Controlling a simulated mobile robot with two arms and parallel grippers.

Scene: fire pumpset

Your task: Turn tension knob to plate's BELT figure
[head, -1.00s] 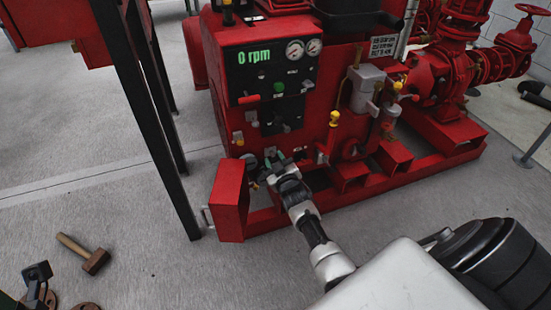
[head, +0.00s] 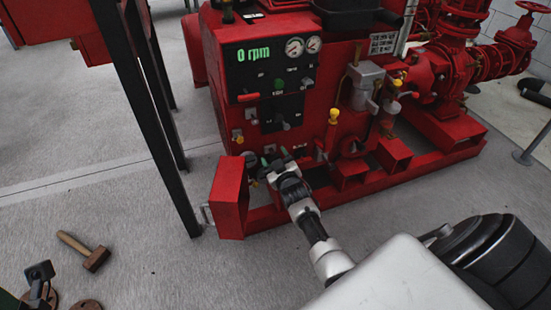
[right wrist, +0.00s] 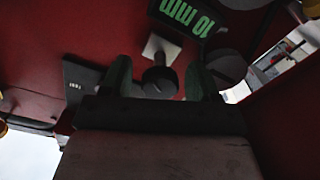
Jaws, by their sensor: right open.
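My right gripper (head: 274,164) is open low at the front of the red pump set, by the panel's lower edge. In the right wrist view its green-tipped fingers (right wrist: 160,82) stand on either side of a dark round knob (right wrist: 160,80), with a gap to each side. The knob has a pale square plate behind it. A dark display (right wrist: 187,14) beside it reads "10 mm" in green, upside down. A white plate with dark lettering (head: 382,43) is on the machine's upper right; its figures are too small to read. My left gripper is not in view.
The control panel (head: 272,98) above shows "0 rpm" and two gauges. A red box (head: 229,197) stands just left of my right gripper, beside black posts (head: 150,120). A yellow-topped handle (head: 333,117) is to the right. A hammer (head: 84,251) lies on the open floor.

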